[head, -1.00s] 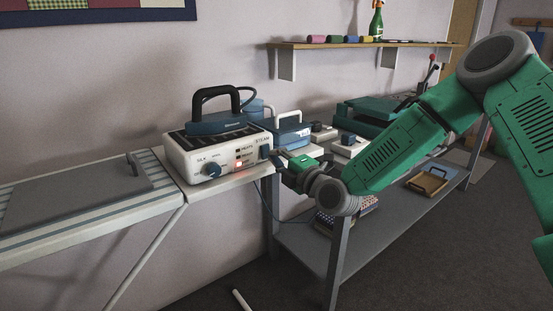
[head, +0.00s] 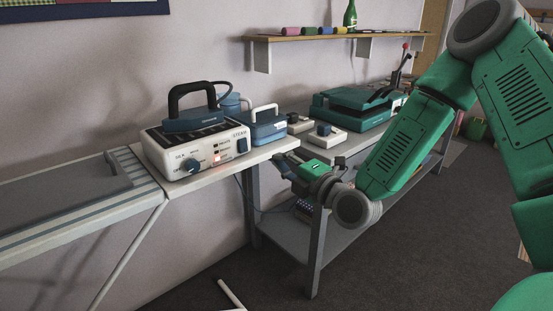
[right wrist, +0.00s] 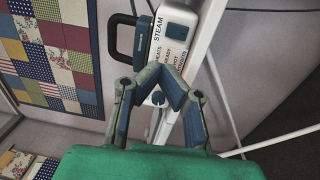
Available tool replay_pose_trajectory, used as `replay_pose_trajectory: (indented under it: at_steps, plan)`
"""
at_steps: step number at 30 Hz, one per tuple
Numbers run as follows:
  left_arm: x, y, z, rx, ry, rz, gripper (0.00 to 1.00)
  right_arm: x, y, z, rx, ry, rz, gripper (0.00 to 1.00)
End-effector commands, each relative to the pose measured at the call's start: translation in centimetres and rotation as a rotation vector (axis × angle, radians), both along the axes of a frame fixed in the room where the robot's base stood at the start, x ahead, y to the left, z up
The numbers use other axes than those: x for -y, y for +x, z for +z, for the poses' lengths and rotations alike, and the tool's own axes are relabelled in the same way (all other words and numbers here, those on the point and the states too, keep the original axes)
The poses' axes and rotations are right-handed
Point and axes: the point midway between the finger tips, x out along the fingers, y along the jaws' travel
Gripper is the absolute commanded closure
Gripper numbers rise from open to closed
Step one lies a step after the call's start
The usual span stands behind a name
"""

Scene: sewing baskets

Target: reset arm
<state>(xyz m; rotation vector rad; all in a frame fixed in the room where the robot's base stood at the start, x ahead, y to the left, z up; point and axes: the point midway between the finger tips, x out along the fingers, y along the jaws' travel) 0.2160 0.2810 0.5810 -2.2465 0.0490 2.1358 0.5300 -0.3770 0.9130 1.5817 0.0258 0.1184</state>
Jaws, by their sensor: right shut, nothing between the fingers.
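My right gripper (head: 284,162) is shut and empty in the head view, held just right of the white steam station (head: 180,160) and apart from it. In the right wrist view its fingertips (right wrist: 166,77) meet in front of the station (right wrist: 178,28). The station stands at the right end of the ironing board, with a blue iron (head: 194,119) with a black handle on top. A small red light shows on its front, beside a blue knob (head: 193,166). My left gripper is in neither view.
The ironing board (head: 60,225) reaches to the left. A grey bench (head: 314,240) with a blue box (head: 268,126), small devices and a green press (head: 350,108) stands behind my right arm. A wall shelf (head: 330,37) hangs above. Open floor lies in front.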

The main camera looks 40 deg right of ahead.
Motion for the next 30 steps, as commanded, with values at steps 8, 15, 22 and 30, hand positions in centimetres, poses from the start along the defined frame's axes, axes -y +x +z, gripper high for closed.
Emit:
replay_pose_trajectory:
  at_steps: [8, 15, 22, 30]
  plan:
    - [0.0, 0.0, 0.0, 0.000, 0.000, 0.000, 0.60, 0.2, 0.0, -0.1, -0.001, 0.001, -0.001, 1.00]
    - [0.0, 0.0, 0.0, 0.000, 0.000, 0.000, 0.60, -0.4, -0.1, -0.9, -0.033, 0.024, 0.011, 1.00]
    - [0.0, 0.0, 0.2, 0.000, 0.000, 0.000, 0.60, -4.9, -3.1, -10.8, -0.440, 0.346, 0.038, 1.00]
    - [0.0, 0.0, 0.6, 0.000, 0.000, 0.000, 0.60, -9.2, -15.4, -25.3, -1.076, 0.860, -0.347, 1.00]
